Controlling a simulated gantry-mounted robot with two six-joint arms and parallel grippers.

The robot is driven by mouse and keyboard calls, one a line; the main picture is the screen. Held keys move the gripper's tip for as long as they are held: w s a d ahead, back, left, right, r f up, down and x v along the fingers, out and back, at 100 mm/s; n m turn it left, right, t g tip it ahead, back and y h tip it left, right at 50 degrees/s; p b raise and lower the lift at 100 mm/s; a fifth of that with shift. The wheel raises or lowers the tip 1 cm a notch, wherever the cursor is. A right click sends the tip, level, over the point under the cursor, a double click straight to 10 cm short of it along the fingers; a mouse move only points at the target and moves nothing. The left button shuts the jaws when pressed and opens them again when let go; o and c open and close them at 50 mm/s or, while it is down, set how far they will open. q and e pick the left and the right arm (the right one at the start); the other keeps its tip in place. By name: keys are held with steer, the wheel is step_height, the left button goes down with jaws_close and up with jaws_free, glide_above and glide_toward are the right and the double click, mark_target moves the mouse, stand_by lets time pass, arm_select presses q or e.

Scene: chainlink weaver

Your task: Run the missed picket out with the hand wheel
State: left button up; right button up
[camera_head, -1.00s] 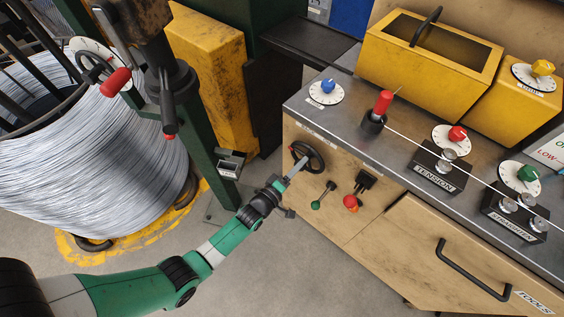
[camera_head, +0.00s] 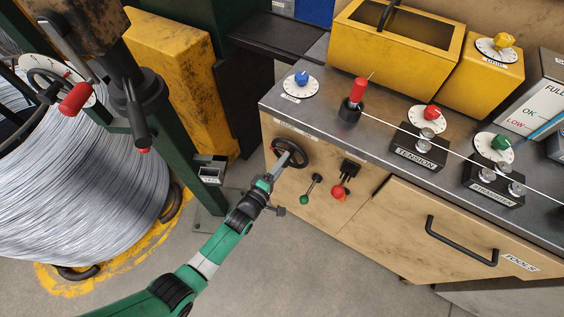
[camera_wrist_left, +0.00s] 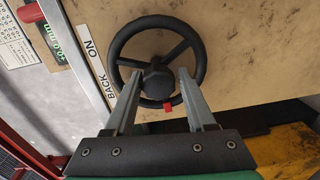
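The black hand wheel (camera_head: 301,147) is on the bench's front panel, below the bench top's left corner. In the left wrist view the wheel (camera_wrist_left: 198,53) faces me, with spokes, a hub and a red mark on its lower rim. A strip beside it reads BACK and ON. My left gripper (camera_head: 286,157) is at the wheel. In the wrist view its two fingers (camera_wrist_left: 158,73) are apart, one on each side of the hub, in front of the lower rim. I cannot tell if they touch it. My right gripper is out of view. I cannot make out a picket.
Wire runs along the bench top (camera_head: 385,150) through the tension block (camera_head: 418,152). A wire coil (camera_head: 80,190) stands left. Grey floor (camera_head: 320,265) below is clear.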

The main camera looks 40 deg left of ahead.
arm_select(q)
steer(key=shift+o, duration=1.1)
steer(key=shift+r, duration=0.1)
steer(key=s+p, duration=0.1)
steer(key=s, duration=0.2)
steer(key=s+p, duration=0.2)
steer(key=s, duration=0.2)
steer(key=s+d+p, duration=0.1)
steer(key=s, duration=0.3)
steer(key=shift+s+d+r+p, duration=0.1)
steer(key=shift+s+r+p, duration=0.1)
steer(key=shift+s+p, duration=0.1)
steer(key=shift+w, duration=0.1)
